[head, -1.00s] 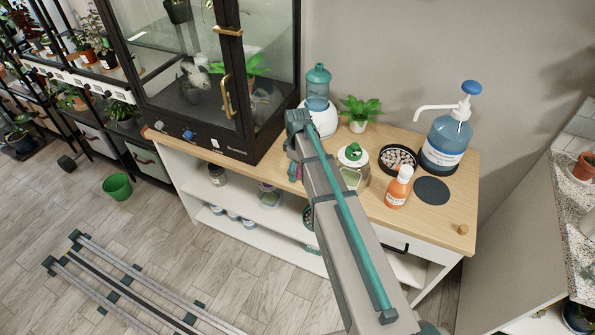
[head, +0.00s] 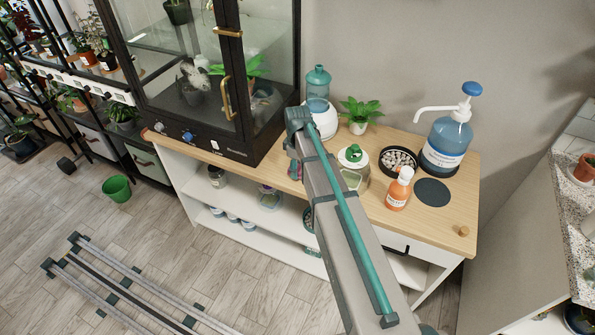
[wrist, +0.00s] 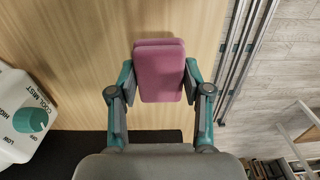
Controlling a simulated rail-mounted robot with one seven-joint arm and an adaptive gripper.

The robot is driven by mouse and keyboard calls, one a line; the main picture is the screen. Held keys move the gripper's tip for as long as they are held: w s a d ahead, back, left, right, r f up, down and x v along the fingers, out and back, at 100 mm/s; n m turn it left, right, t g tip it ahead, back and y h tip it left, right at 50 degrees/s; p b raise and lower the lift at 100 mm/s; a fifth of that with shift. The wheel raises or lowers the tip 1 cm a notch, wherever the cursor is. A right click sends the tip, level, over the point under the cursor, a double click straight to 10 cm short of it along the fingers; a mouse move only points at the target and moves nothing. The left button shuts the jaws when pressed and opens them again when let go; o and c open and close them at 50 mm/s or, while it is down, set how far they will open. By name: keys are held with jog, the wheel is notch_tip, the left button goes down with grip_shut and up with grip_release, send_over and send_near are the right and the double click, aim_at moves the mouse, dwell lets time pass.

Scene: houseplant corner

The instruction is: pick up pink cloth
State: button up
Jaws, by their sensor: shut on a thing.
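The pink cloth (wrist: 160,72) is a folded, rounded block between the two fingers in the wrist view. My gripper (wrist: 160,88) is shut on it, one finger against each side. In the head view a small pink bit of the cloth (head: 296,169) shows just left of my arm, near the front edge of the wooden top. My arm hides most of the gripper there. I cannot tell for sure whether the cloth is clear of the wood.
The wooden counter (head: 330,188) holds a white humidifier (head: 323,118), a potted plant (head: 359,115), a pebble dish (head: 398,160), an orange bottle (head: 399,190) and a blue pump bottle (head: 447,143). A black glass cabinet (head: 232,147) stands at left.

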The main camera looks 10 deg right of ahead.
jog(key=s+r+b, duration=0.4)
jog(key=s+r, duration=0.8)
jog(key=s, duration=0.2)
jog(key=shift+w+f+m, duration=0.6)
jog(key=shift+f+m, duration=0.2)
jog(key=shift+m, duration=0.95)
jog(key=shift+w+f+m, duration=0.55)
jog(key=shift+f+m, duration=0.25)
jog(key=shift+m, duration=1)
jog(key=shift+w+f+m, duration=0.6)
jog(key=shift+f+m, duration=0.2)
jog(key=shift+m, duration=0.95)
jog(key=shift+f, duration=0.1)
